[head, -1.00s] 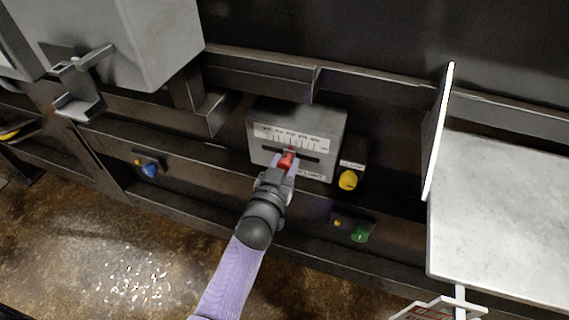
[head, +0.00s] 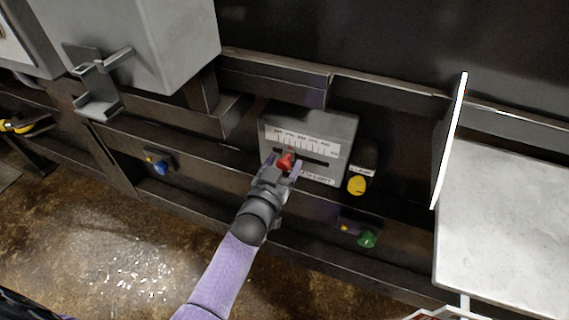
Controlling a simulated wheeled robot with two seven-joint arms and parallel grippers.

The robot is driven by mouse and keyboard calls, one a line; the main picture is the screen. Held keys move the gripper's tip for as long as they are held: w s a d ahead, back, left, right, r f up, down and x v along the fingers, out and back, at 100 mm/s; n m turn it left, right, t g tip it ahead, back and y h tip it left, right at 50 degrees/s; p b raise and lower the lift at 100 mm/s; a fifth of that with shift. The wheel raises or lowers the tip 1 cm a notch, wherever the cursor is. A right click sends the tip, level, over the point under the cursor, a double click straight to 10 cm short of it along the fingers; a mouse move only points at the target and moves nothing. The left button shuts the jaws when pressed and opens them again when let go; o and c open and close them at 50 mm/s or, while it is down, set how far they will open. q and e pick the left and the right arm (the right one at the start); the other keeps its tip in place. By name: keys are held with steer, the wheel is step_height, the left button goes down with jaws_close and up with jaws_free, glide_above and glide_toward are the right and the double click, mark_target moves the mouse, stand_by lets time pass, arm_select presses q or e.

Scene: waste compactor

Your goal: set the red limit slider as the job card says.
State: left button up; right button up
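The red limit slider (head: 286,161) sits in a dark horizontal slot on a grey scale box (head: 352,135), in the left part of the slot. A white scale strip (head: 302,142) with tick marks and numbers lies above the slot; the numbers are too small to read. My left gripper (head: 284,164) is at the slider, with one finger on each side of the red knob. The fingers look spread, with gaps beside the knob. They hide part of the slot and the box's lower left. My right gripper is not in view. I cannot make out a readable job card.
A yellow knob (head: 357,185) is right of the box, with a green knob (head: 367,239) below. A blue knob (head: 160,167) is at left. A grey cabinet with a bracket (head: 98,85) stands upper left. A white-edged panel (head: 450,140) and pale tabletop (head: 505,220) are at right.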

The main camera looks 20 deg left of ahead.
arm_select(q)
steer(key=shift+o, duration=0.2)
steer(key=shift+s, duration=0.2)
steer(key=s+p, duration=0.3)
steer(key=s, duration=0.6)
steer(key=shift+s+a, duration=0.15)
steer(key=shift+s, duration=0.15)
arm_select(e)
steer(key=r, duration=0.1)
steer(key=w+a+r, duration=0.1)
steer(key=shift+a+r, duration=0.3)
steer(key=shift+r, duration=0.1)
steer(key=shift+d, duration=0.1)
